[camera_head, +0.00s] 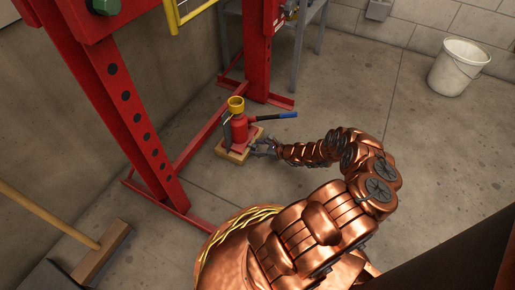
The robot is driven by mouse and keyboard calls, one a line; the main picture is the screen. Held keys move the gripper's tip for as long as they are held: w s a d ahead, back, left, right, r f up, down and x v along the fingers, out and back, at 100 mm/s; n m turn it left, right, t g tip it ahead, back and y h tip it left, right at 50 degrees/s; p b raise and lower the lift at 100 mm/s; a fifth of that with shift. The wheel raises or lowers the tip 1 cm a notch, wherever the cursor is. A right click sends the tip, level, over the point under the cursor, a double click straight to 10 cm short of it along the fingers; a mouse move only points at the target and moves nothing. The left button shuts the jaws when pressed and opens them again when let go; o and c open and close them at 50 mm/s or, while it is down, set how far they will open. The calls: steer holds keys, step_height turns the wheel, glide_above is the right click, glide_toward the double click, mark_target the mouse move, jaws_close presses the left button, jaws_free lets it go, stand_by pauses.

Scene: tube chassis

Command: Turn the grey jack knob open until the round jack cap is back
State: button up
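A red bottle jack (240,130) stands upright on a wooden block (232,155) on the floor, between the legs of a red frame. A round yellow cap (236,104) tops it. A lever with a blue grip (284,115) sticks out to the right. My gripper (256,149) is at the lower right of the jack, close to its base. The grey knob cannot be made out; it is very small or hidden by my gripper. I cannot tell whether the fingers are open or shut, or touching the jack.
The red frame's near post (128,115) and floor beam (200,146) stand left of the jack; its far post (258,55) is behind. A broom (100,252) lies at lower left. A white bucket (455,72) stands at upper right.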

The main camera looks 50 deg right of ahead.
jaws_close()
